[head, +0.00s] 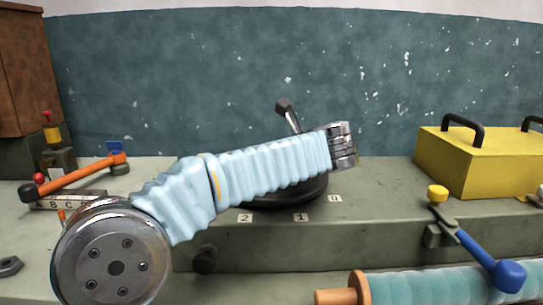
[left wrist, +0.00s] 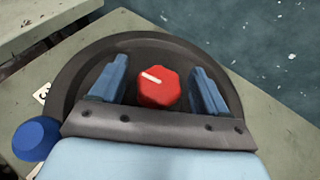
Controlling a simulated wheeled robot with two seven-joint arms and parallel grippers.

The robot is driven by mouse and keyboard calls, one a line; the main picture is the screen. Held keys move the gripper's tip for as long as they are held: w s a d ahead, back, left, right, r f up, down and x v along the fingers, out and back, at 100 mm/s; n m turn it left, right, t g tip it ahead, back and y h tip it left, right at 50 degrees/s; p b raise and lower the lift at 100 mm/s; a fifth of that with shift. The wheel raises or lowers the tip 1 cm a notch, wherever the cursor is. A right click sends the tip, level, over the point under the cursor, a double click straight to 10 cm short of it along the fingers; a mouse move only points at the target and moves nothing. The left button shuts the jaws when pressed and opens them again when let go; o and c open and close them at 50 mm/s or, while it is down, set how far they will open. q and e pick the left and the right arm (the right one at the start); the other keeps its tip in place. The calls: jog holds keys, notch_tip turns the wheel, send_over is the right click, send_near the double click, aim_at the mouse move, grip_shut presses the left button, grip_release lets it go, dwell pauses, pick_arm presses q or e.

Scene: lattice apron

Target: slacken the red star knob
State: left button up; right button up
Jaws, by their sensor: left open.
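In the left wrist view the red star knob (left wrist: 158,92) sits on a dark round plate (left wrist: 70,88), with a white line on its top pointing to the upper left. My left gripper (left wrist: 158,68) is open, with one blue finger on each side of the knob and a visible gap on both sides. I cannot tell the fingers' height against the knob. In the head view my left arm hides the knob and these fingers; only part of the dark round base (head: 300,192) shows below the arm. My right gripper is in neither view.
A blue ball (left wrist: 37,139) is beside the plate. An orange-handled lever (head: 78,177) stands left; a yellow box (head: 480,162) and a blue-handled lever (head: 476,249) stand right. Number tags (head: 301,217) line the bench edge.

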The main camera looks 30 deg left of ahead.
pick_arm(q)
jog(key=c, duration=0.9)
jog(key=shift+r+n+p, duration=0.15)
jog(key=shift+n+p, duration=0.15)
jog(key=shift+p, duration=0.35)
jog(key=shift+c, duration=0.2)
jog(key=shift+n+g+y+p, duration=0.3)
jog(key=shift+n+g+p, duration=0.2)
jog(key=shift+g+p, duration=0.2)
jog(key=shift+n+g+y, duration=0.3)
jog(key=shift+n+g, duration=0.4)
jog(key=shift+g, duration=0.1)
jog(key=shift+n+g, duration=1.6)
jog(key=shift+g, duration=0.2)
jog(key=shift+y, duration=0.3)
jog(key=o, duration=0.9)
